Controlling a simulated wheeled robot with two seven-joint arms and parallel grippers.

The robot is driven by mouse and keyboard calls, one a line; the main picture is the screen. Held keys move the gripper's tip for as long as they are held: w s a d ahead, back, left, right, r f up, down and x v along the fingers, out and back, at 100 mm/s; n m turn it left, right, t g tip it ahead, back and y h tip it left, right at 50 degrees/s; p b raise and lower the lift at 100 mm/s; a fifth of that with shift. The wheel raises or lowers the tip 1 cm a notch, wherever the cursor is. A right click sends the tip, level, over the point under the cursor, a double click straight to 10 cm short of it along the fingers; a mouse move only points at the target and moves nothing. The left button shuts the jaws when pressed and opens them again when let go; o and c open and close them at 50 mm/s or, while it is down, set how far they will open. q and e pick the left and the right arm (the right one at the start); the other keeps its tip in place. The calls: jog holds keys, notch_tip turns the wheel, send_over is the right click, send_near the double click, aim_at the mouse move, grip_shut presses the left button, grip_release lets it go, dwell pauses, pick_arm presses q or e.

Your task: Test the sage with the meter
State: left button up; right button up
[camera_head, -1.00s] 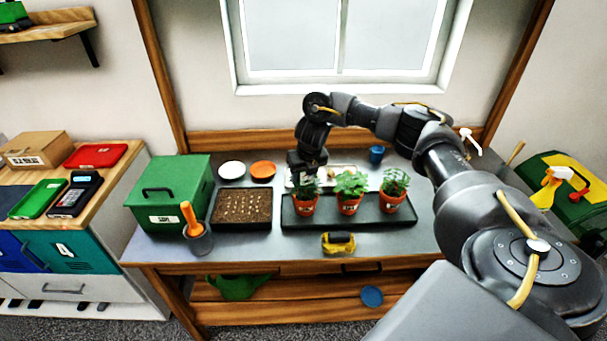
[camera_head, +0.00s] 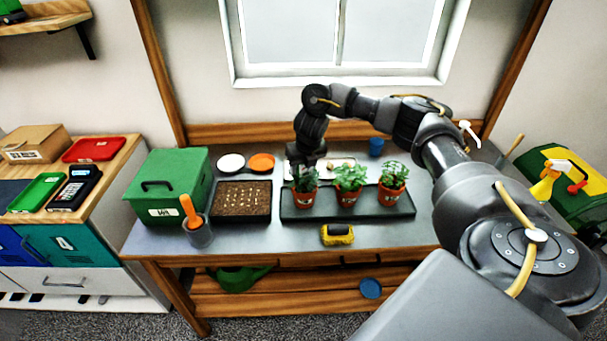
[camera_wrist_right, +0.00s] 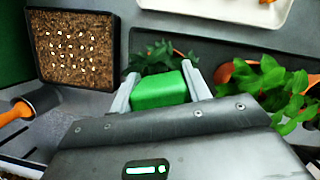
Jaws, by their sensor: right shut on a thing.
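Three potted herbs stand in a row on a dark tray (camera_head: 365,212): a left pot (camera_head: 304,197), a middle pot (camera_head: 347,197) and a right pot (camera_head: 391,195). The pot labels are too small to read, so I cannot tell which is the sage. My right gripper (camera_head: 306,166) is at the left plant, pointing down. In the wrist view my right gripper (camera_wrist_right: 160,90) is shut on a green block, seemingly the head of the meter (camera_wrist_right: 158,92). Leaves of the left plant (camera_wrist_right: 155,58) show just beyond it. Any probe below is hidden. My left gripper is not in view.
A seed tray (camera_head: 242,212) and a green box (camera_head: 165,190) stand to the left. A cup with an orange-handled tool (camera_head: 197,232) is in front of them. A yellow and black item (camera_head: 337,235) lies at the front edge. A pale tray (camera_wrist_right: 215,10) is behind the pots.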

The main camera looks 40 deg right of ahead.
dwell(0.9)
jog(key=shift+r+p, duration=3.05)
jog(key=shift+r, duration=0.5)
jog(key=shift+a+f, duration=0.1)
